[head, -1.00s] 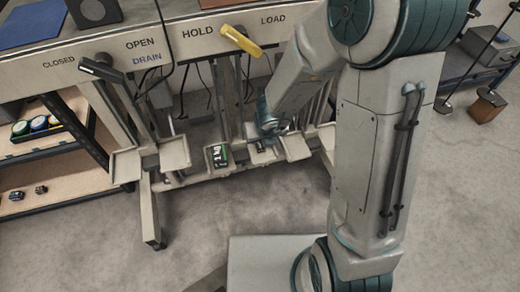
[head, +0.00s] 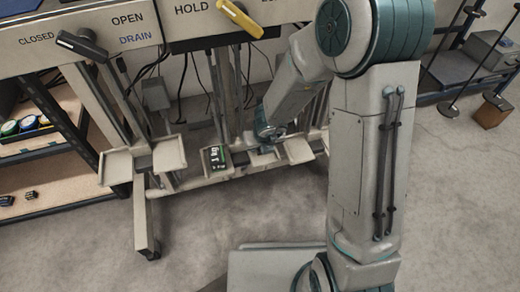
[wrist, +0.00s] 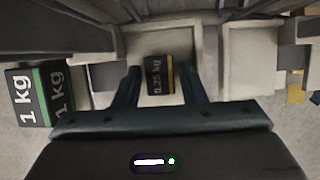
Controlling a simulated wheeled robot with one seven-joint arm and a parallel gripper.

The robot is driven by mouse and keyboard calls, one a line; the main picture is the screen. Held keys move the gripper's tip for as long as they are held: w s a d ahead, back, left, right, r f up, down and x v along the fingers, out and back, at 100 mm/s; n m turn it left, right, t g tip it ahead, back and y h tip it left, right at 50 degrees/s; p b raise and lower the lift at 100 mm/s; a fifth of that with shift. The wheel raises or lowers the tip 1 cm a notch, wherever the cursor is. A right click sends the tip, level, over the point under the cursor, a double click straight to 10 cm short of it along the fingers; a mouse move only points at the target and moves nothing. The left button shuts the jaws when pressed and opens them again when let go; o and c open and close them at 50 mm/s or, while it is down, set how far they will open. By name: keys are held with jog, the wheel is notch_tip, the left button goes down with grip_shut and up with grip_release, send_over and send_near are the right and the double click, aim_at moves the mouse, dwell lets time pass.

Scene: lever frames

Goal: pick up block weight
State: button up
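A small dark block weight (wrist: 158,76) marked 0.25 kg, with a yellow stripe, sits on a pale tray in the wrist view. My gripper (wrist: 161,88) is open, with one finger on either side of the block and a visible gap on both sides. In the head view my gripper (head: 268,136) is low over the tray and mostly hides the small block. A larger black block (head: 214,157) marked 1 kg, with a green stripe, stands on the tray to the left; it also shows in the wrist view (wrist: 30,97).
An empty tray (wrist: 262,80) lies right of the small block in the wrist view. Frame uprights rise behind the trays. Above them are a yellow lever (head: 238,16) by HOLD and a black lever (head: 82,45) by CLOSED. The floor (head: 210,225) in front is clear.

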jog(key=shift+c, duration=0.4)
grip_shut()
jog(key=shift+r, duration=0.1)
jog(key=shift+r, duration=0.1)
